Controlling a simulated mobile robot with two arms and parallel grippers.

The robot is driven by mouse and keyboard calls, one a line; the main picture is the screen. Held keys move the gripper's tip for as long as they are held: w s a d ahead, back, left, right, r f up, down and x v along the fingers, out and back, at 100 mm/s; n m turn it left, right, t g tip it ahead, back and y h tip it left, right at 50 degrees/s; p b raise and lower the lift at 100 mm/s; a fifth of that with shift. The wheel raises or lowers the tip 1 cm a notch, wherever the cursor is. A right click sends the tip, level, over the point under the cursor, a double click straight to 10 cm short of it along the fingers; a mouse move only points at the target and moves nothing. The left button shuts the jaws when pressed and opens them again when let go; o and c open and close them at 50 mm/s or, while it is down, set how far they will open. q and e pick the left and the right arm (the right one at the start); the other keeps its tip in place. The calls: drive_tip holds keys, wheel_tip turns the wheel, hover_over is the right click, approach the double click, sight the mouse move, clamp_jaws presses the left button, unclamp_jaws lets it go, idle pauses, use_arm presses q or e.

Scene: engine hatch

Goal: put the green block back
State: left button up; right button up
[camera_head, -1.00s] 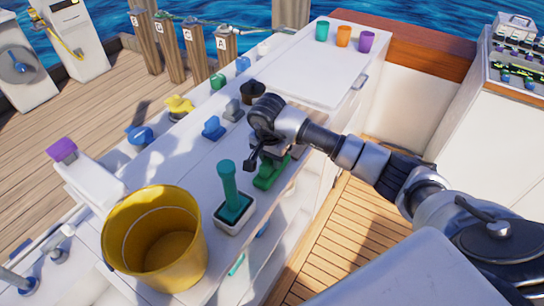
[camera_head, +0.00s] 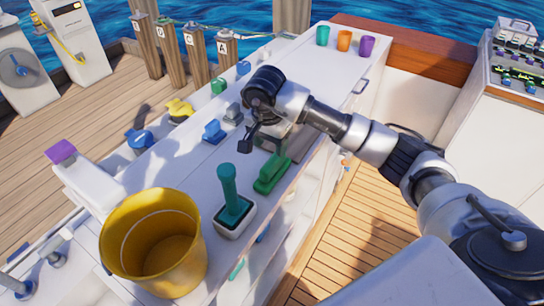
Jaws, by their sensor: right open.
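A green block (camera_head: 271,174) lies on the white counter (camera_head: 185,165), right of a teal upright handle (camera_head: 231,195) in a square base. My left gripper is not in view.
A yellow bucket (camera_head: 153,245) stands at the near left, beside a white bottle with a purple cap (camera_head: 61,152). Blue, yellow and grey fittings line the counter's far side. Teal, orange and purple cups (camera_head: 344,38) stand at the far end.

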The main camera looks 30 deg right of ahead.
sight(270, 163)
drive_tip(key=shift+s+a+r, duration=0.1)
drive_tip(key=shift+r, duration=1.05)
drive_tip(key=shift+s+a+r, duration=0.1)
drive_tip(key=shift+r, duration=1)
